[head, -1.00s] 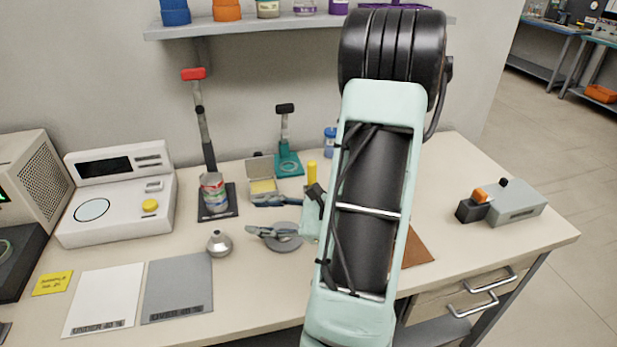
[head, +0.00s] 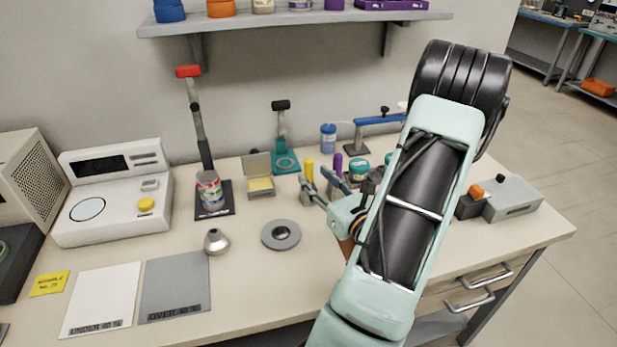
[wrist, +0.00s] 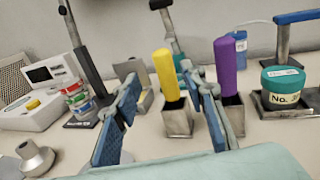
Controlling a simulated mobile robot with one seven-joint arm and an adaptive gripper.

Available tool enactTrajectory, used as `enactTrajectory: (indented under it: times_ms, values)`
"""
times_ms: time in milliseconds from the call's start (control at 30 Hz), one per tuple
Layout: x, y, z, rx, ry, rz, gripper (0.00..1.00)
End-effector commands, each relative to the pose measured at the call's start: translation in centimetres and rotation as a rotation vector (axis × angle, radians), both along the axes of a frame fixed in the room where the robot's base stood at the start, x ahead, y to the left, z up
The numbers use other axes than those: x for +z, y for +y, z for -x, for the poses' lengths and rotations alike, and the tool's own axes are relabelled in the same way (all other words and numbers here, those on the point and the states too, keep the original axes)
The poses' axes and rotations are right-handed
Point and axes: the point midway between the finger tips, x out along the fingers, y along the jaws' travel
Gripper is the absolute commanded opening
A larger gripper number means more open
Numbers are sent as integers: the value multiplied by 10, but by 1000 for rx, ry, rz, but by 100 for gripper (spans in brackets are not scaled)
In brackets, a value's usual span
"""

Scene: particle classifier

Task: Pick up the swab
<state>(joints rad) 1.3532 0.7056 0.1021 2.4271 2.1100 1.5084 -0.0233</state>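Two thick-handled sticks stand upright in small square metal holders; I cannot tell from their shape which is the swab. The yellow one (head: 309,167) is at the left, and it also shows in the wrist view (wrist: 165,75). The purple one (head: 338,162) stands to its right, also in the wrist view (wrist: 226,66). My gripper (head: 322,184) is open and empty, in front of the holders. In the wrist view, the yellow handle appears between my two blue-padded fingers (wrist: 160,85), farther away and apart from them. The purple handle is beyond the right finger.
A teal-lidded jar (wrist: 283,82) stands right of the holders. A blue-handled device (head: 378,121) is behind. The table front around the grey disc is fairly clear.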

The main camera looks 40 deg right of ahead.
Motion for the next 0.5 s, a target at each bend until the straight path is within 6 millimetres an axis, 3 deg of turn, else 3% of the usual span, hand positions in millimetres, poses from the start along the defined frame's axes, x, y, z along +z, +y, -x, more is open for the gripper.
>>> enactTrajectory:
  times_ms: [300, 500]
  values:
    - [3, -17, -39, 2, -1, 0, 39]
    - [3, -19, -50, 1, 0, 0, 39]
